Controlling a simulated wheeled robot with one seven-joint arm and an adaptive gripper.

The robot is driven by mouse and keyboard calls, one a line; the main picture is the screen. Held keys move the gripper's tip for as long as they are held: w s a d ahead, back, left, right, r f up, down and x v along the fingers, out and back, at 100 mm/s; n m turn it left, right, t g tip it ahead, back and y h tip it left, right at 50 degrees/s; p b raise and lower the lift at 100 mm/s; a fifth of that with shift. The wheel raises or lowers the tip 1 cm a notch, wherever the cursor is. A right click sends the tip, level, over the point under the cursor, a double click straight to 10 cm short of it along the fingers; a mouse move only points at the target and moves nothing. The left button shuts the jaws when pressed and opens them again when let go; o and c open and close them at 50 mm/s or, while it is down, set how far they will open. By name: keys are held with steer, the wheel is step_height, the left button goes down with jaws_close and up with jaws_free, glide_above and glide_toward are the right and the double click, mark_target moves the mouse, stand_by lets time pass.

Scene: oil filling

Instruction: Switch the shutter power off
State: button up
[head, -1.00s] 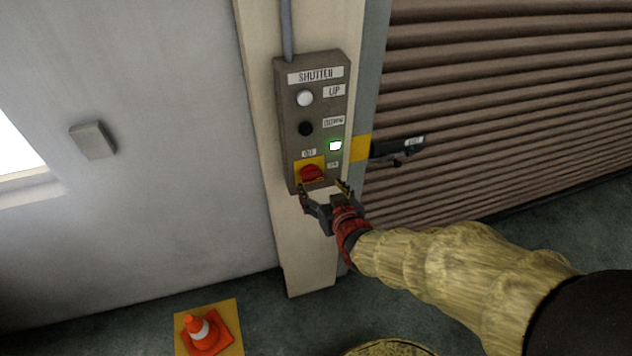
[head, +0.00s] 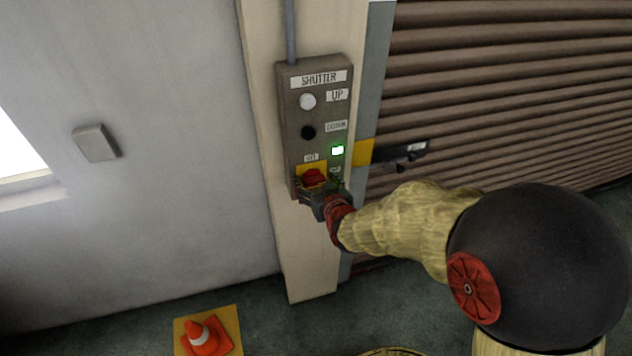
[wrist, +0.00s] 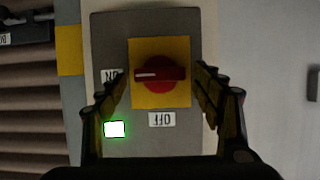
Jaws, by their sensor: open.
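The red rotary knob (head: 314,176) sits on a yellow plate (wrist: 145,100) at the bottom of the grey SHUTTER box (head: 296,135). In the wrist view, which is upside down, the knob (wrist: 160,76) has its white mark pointing left to the ON label (wrist: 109,76). The OFF label (wrist: 162,119) is below it there. The green lamp (head: 337,150) is lit, also in the wrist view (wrist: 114,129). My gripper (head: 318,186) is open at the box, with one finger on each side of the knob. Whether the fingers touch it I cannot tell.
A white UP button (head: 308,101) and a black DOWN button (head: 308,132) are above the knob. A dark latch (head: 405,157) on the brown shutter (head: 500,90) is to the right. An orange cone (head: 203,337) stands on the floor at lower left.

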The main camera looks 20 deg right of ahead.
steer(key=shift+c, duration=1.1)
steer(key=c, duration=0.9)
steer(key=shift+c, duration=0.2)
steer(key=shift+a+n, duration=0.1)
steer(key=shift+n, duration=0.2)
steer(key=shift+a+n+h, duration=0.25)
steer(key=shift+n+h, duration=0.55)
steer(key=shift+n, duration=0.2)
steer(key=n+h, duration=0.1)
steer(key=n+h+p, duration=0.1)
steer(key=n+p, duration=0.1)
steer(key=shift+a+f+n+t+h, duration=0.2)
steer(key=shift+a+n+t+h, duration=0.1)
steer(key=shift+n+h, duration=0.1)
steer(key=n, duration=0.1)
steer(key=n+t+h+p, duration=0.1)
steer(key=n, duration=0.1)
steer(key=shift+f, duration=0.3)
steer(key=n, duration=0.2)
steer(key=n+t+h, duration=0.1)
steer(key=shift+a+f+n, duration=0.1)
steer(key=shift+f+n, duration=0.1)
steer(key=shift+n, duration=0.2)
